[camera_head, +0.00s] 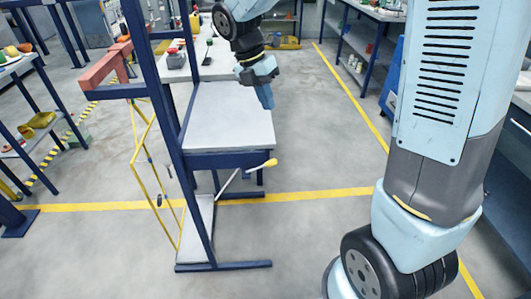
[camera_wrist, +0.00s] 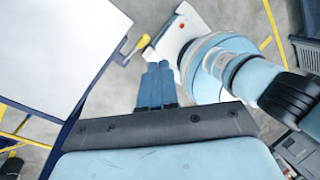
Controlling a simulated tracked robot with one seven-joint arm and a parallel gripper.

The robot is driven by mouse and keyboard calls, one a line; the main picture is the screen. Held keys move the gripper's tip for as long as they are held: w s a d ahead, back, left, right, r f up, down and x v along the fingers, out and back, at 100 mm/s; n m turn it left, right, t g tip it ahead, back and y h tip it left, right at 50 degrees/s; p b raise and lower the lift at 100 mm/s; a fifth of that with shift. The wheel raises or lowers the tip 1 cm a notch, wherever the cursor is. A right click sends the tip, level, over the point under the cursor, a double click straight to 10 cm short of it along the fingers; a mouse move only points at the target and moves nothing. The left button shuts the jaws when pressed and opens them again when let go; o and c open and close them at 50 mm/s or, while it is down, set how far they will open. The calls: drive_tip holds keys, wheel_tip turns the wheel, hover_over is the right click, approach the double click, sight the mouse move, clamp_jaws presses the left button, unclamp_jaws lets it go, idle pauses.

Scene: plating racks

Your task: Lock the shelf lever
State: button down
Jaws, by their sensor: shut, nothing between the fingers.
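The shelf lever (camera_head: 258,166) is a thin metal rod with a yellow knob, at the front edge of the blue-framed shelf (camera_head: 232,158). The rod slants up to the right from below the shelf, and the knob sits just right of the shelf's front corner. In the wrist view the lever's yellow knob (camera_wrist: 143,42) shows beyond the fingertips. My gripper (camera_head: 266,103) points down beside the shelf's right edge, apart from the lever and farther back than it. In the wrist view my gripper (camera_wrist: 159,68) has its blue fingers together and empty.
The white shelf top (camera_head: 228,118) is bare on its near part. Blue uprights (camera_head: 163,120) and a yellow frame (camera_head: 142,165) stand on its left. A workbench (camera_head: 370,12) is at the back right. The floor right of the shelf is open, marked with yellow lines.

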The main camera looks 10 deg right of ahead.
drive_tip(key=w+a+f+n+h, duration=0.1)
drive_tip(key=w+a+f+n, duration=0.1)
drive_tip(key=a+f+n, duration=0.35)
drive_tip(key=n+g, duration=0.1)
approach(269, 161)
drive_tip(key=x, duration=0.7)
drive_tip(key=shift+w+d+r, duration=0.1)
drive_tip(key=shift+d+r, duration=0.05)
drive_tip(key=shift+d, duration=0.05)
drive_tip(key=shift+a+n, duration=0.1)
drive_tip(key=shift+n, duration=0.15)
